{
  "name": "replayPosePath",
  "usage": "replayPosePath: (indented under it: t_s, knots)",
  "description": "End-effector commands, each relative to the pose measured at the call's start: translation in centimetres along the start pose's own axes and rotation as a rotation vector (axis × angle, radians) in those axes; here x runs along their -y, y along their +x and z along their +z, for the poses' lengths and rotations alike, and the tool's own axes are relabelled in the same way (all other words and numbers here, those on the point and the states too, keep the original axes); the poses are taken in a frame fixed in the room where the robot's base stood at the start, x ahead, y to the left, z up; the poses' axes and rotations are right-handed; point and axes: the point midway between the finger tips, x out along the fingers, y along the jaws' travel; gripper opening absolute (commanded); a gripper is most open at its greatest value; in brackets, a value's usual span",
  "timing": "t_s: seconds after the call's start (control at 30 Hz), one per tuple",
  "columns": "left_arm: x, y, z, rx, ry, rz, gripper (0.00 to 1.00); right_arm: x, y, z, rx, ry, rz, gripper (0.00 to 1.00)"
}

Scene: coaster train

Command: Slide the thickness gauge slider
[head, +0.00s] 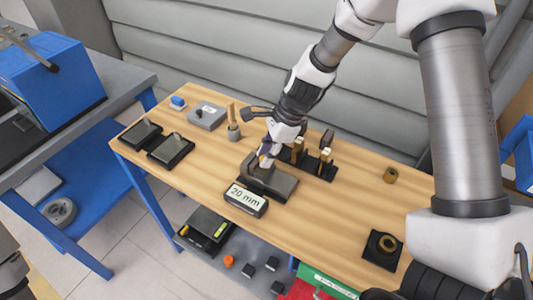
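The thickness gauge (284,187) is a dark grey block near the middle of the wooden workbench. A display reading "20 mm" (246,198) stands at its front left edge. My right gripper (265,160) points down onto the top of the gauge, towards its left part. Its fingers are small and dark here, so I cannot tell whether they are open or shut. The slider is not clearly visible; the gripper covers that part of the gauge. A piece of my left arm shows at the lower left edge, and its gripper is not in view.
Brass pieces on a dark stand (322,166) are close behind the gauge. A brass ring (390,175) and a black block with a ring (382,249) are to the right. Two black trays (170,150) and a grey box (207,115) are left. Bare wood lies right of the gauge.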

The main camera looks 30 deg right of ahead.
Motion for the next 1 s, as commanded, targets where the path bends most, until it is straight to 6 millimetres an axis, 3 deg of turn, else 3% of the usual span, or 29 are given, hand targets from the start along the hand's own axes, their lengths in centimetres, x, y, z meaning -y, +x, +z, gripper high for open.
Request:
replayPosePath:
  t_s: [0.3, 0.6, 0.63, 0.7, 1.0]
  knots:
    - [0.0, -3.1, 0.0, -0.001, 0.0, 0.0, 0.4, -2.1, -1.0, -1.6, 0.001, 0.005, 0.01, 0.0]
    - [0.0, -2.8, 0.0, 0.0, 0.0, 0.0, 0.4, -2.4, -0.5, -2.1, 0.0, 0.002, 0.008, 0.0]
    - [0.0, -2.8, 0.0, 0.0, 0.0, 0.0, 0.4, -2.4, -0.5, -2.1, 0.0, 0.002, 0.008, 0.3]
    - [0.0, -2.8, 0.0, 0.0, 0.0, 0.0, 0.4, -2.4, -0.5, -2.1, 0.0, 0.002, 0.008, 0.5]
    - [0.0, -2.9, 0.0, 0.0, 0.0, 0.0, 0.4, -2.2, -0.7, -2.0, 0.001, 0.001, 0.004, 0.5]
